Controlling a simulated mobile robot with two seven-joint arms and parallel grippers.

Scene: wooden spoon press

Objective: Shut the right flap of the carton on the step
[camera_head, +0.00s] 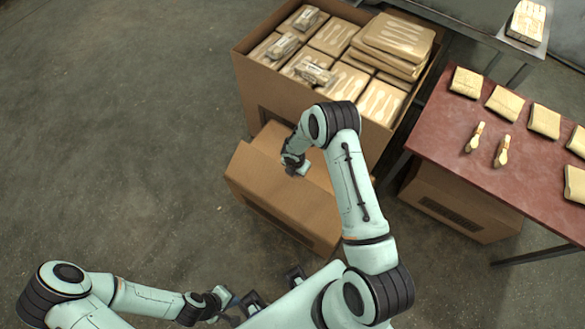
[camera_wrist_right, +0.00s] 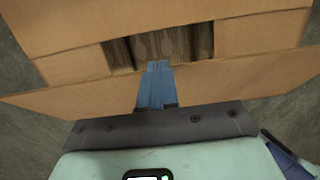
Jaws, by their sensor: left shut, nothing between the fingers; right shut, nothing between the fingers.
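The brown carton (camera_head: 318,236) stands in the middle of the head view, in front of a larger full carton. A broad flap (camera_head: 265,185) shows on its left part. My right arm covers much of its top and right side. In the right wrist view the carton's flaps (camera_wrist_right: 75,68) surround a narrow gap showing wooden spoons (camera_wrist_right: 170,44). The right gripper's blue fingers (camera_wrist_right: 155,86) are together and empty, in front of this gap; I cannot tell whether they touch a flap. My left gripper (camera_head: 228,301) is shut and empty at the bottom, away from the carton.
The larger carton (camera_head: 262,88) behind holds many wrapped packs. A red table (camera_head: 490,165) at right bears packets and spoon bundles, with another carton (camera_head: 455,205) beneath it. A metal bench stands at the top right. The floor at left is clear.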

